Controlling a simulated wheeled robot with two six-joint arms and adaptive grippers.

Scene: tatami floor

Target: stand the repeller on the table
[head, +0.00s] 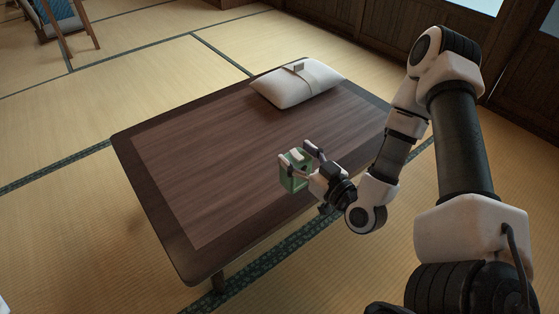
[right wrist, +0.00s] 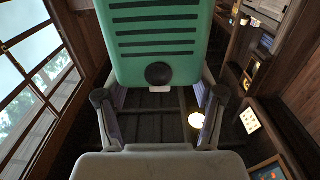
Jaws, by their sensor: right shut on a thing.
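The repeller is a green box-like thing (head: 295,178) with a pale top, over the near right part of the dark wooden table (head: 215,140). My right gripper (head: 298,156) is shut on it, one finger on each side. The repeller looks roughly upright. I cannot tell whether its base touches the table top. In the right wrist view the repeller (right wrist: 158,38) shows a green face with dark slots and a round dark knob. The fingers (right wrist: 160,98) flank its lower part there. My left gripper is not in view.
A white cushion-like bundle (head: 297,84) with a band and tag lies at the table's far right end. The rest of the table top is bare. Tatami floor (head: 60,230) surrounds the table. A wooden-framed chair (head: 62,22) stands at the far left.

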